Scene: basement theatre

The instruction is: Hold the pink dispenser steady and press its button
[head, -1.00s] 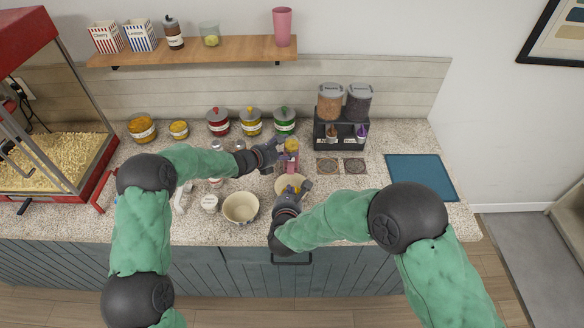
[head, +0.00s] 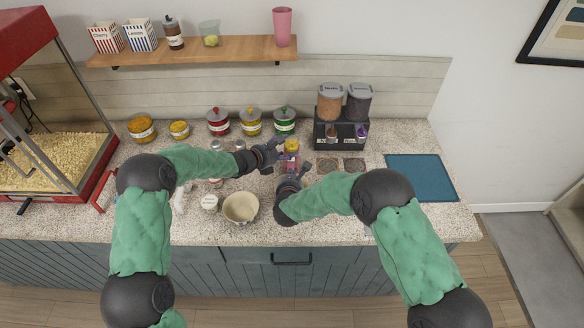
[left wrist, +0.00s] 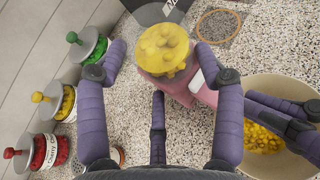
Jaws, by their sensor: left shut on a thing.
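The pink dispenser (head: 291,165) stands on the counter with a yellow-filled top. My right gripper (head: 304,176) is close in front of the dispenser. In the left wrist view its two fingers (left wrist: 246,101) point at the pink body near the button; their gap is unclear and contact cannot be told.
A bowl with yellow pieces (left wrist: 287,84) lies beneath my right fingers. Lidded jars (head: 251,123) line the back, with a twin dispenser (head: 340,134) at back right. Counter around the blue mat (head: 420,177) is free.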

